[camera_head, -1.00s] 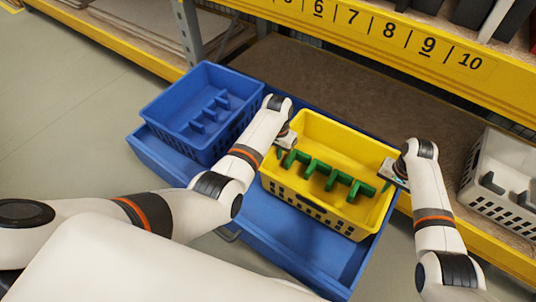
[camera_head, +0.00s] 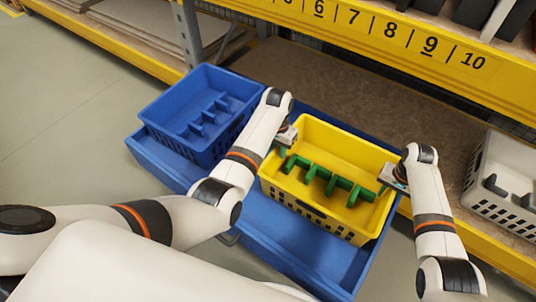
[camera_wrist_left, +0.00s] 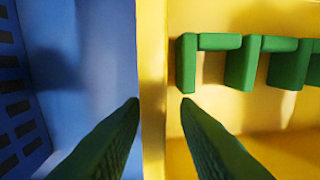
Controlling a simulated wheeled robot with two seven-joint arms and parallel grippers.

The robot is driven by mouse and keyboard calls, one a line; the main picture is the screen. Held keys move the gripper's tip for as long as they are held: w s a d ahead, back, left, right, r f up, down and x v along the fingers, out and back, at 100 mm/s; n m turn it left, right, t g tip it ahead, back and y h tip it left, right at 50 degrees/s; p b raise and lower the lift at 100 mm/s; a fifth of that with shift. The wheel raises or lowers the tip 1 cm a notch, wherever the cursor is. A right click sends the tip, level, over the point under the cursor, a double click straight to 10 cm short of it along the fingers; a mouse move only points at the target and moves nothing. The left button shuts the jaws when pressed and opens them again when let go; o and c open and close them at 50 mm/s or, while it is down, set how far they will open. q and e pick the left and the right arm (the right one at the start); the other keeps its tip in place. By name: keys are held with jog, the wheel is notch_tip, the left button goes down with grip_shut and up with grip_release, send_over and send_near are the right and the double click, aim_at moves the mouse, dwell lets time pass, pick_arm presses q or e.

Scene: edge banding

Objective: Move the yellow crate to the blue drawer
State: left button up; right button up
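The yellow crate (camera_head: 312,209) sits in the blue drawer (camera_head: 262,238), toward its right part, and holds a green comb-like divider. My left gripper (camera_head: 283,150) is at the crate's left wall. In the left wrist view its two green fingers (camera_wrist_left: 160,101) stand apart on either side of the yellow wall (camera_wrist_left: 152,60), with a gap showing between the right finger and the wall. My right gripper (camera_head: 383,188) is at the crate's right wall. Its fingers are small and partly hidden, so I cannot tell their opening.
A blue crate (camera_head: 225,80) with a blue divider stands in the drawer's left part. A white crate (camera_head: 510,165) is on the brown shelf (camera_head: 440,120) at the right. A yellow numbered shelf beam (camera_head: 405,40) runs above.

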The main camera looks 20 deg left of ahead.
jog(key=shift+r, duration=0.1)
pick_arm(q)
notch_tip(320, 180, up, 8)
jog(key=shift+a+r, duration=0.1)
jog(key=shift+a, duration=0.05)
pick_arm(e)
notch_tip(320, 180, up, 12)
jog(key=shift+d, duration=0.3)
dwell(0.4)
